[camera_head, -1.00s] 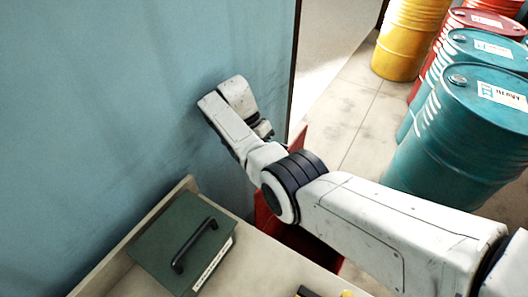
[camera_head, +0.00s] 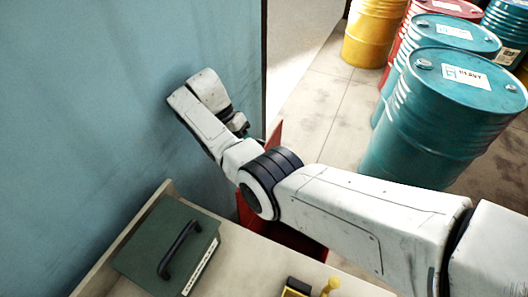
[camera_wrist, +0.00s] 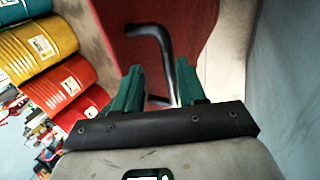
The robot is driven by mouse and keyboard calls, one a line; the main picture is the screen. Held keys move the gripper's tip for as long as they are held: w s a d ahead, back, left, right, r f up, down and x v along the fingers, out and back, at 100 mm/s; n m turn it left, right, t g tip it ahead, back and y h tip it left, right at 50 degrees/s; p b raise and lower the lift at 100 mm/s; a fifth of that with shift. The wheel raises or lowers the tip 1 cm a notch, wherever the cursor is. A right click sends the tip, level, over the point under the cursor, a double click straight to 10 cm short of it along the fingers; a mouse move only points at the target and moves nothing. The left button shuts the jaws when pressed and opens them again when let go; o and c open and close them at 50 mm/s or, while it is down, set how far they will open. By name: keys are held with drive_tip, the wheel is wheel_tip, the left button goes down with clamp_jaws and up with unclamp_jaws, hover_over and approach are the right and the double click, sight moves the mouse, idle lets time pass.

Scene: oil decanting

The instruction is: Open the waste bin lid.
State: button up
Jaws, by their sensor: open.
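The red waste bin (camera_head: 290,244) stands low beside the blue wall, partly hidden under my arm in the head view. The handle's long part runs down between the fingers in the picture; contact with either finger cannot be told. In the head view the fingers are mostly hidden behind the white wrist.
A pale counter (camera_head: 245,262) in front carries a dark green box (camera_head: 150,240) with a black handle. The blue wall (camera_head: 90,90) is close on the left. Teal drums (camera_head: 440,120), a yellow drum (camera_head: 374,32) and red drums stand at the right. Floor between is clear.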

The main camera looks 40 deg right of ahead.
drive_tip(key=r+p, duration=0.1)
drive_tip(key=s+r+p, duration=0.1)
drive_tip(key=p, duration=0.2)
drive_tip(key=shift+s+a+r, duration=0.2)
drive_tip(key=shift+s+r, duration=0.1)
drive_tip(key=shift+r, duration=0.1)
drive_tip(key=s+a+r+p, duration=0.1)
drive_tip(key=s+a+r, duration=0.1)
drive_tip(key=s+r, duration=0.5)
drive_tip(key=shift+s+r+p, duration=0.2)
drive_tip(key=shift+s+p, duration=0.2)
drive_tip(key=shift+s, duration=2.25)
drive_tip(key=shift+d, duration=0.1)
